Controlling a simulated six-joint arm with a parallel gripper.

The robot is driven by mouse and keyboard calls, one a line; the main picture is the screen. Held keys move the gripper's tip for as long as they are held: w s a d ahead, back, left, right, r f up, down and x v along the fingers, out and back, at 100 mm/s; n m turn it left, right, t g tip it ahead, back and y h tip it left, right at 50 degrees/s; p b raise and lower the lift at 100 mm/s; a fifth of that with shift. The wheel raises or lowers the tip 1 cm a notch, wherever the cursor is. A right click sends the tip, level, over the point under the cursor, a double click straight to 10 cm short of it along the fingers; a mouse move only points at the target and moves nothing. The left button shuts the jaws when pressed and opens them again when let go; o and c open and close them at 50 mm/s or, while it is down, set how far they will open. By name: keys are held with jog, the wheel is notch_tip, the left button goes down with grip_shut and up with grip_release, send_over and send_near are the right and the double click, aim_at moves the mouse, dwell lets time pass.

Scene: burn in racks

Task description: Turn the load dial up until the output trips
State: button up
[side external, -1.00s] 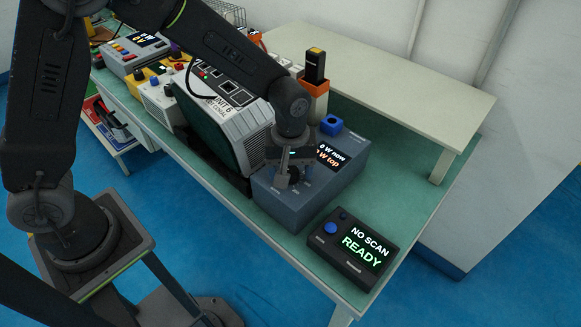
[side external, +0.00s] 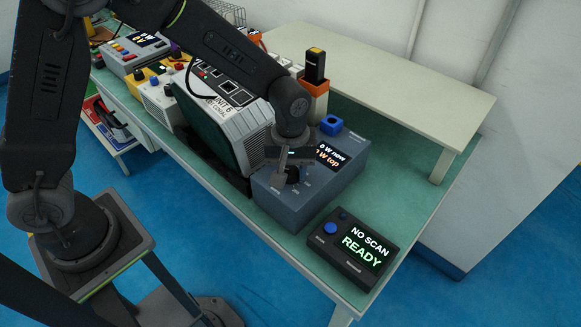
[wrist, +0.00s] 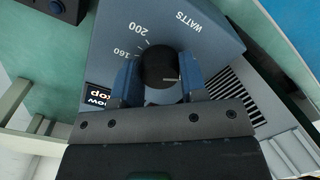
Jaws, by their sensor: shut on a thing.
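The load box (side external: 310,195) is a blue-grey unit on the green bench top. Its display (side external: 330,155) reads "0 W now" with an orange "W top" line, partly hidden by my gripper. The black load dial (wrist: 158,66) sits between my two fingers in the wrist view, with a pale pointer line on its right part. The scale marks 160, 200 and "WATTS" show above it. My gripper (wrist: 160,82) is shut on the dial, a finger on each side. In the side view my gripper (side external: 288,172) points down over the dial.
A grey unit labelled "UNIT 6" (side external: 225,110) stands left of the load box. A black scanner box (side external: 352,248) reads "NO SCAN READY" at the front right.

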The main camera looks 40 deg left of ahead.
jog(key=m, duration=0.4)
jog(key=shift+m, duration=0.4)
jog(key=m, duration=0.9)
jog(key=shift+m, duration=2.3)
jog(key=o, duration=0.9)
